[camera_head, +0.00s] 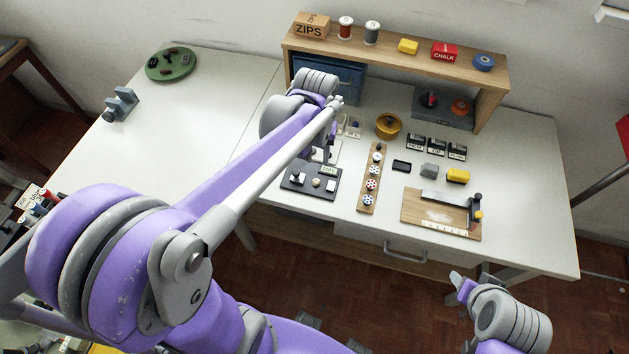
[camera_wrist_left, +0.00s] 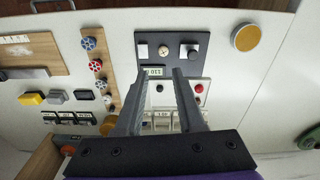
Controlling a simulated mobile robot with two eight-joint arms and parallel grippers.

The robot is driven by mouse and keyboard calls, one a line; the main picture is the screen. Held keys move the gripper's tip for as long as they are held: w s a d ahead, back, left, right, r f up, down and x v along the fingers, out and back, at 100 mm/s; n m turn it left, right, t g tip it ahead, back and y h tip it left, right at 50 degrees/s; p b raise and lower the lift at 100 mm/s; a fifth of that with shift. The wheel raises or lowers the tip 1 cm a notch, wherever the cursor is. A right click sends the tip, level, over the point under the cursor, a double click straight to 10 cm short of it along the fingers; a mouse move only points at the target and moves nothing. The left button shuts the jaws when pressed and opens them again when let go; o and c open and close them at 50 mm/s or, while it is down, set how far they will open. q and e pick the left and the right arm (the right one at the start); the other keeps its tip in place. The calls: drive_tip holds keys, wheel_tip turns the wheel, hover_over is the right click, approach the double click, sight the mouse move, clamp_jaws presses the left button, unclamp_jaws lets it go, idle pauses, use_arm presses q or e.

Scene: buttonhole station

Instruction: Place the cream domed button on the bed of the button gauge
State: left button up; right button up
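A wooden strip (camera_head: 362,208) with red and blue buttons lies right of the gauge. A pale plate (camera_wrist_left: 206,98) with a red and a dark piece lies behind it. A wooden board (camera_head: 412,212) with a clamp-like tool stands at right. The table's left part is mostly clear.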

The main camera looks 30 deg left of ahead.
use_arm(q)
drive_tip(key=s+d+m+t, duration=0.3)
drive_tip(key=s+d+t, duration=0.2)
drive_tip(key=s, duration=0.7)
drive_tip(key=shift+d+m, duration=0.3)
drive_tip(key=shift+d, duration=0.1)
drive_tip(key=shift+s+a, duration=0.1)
drive_tip(key=shift+s, duration=0.05)
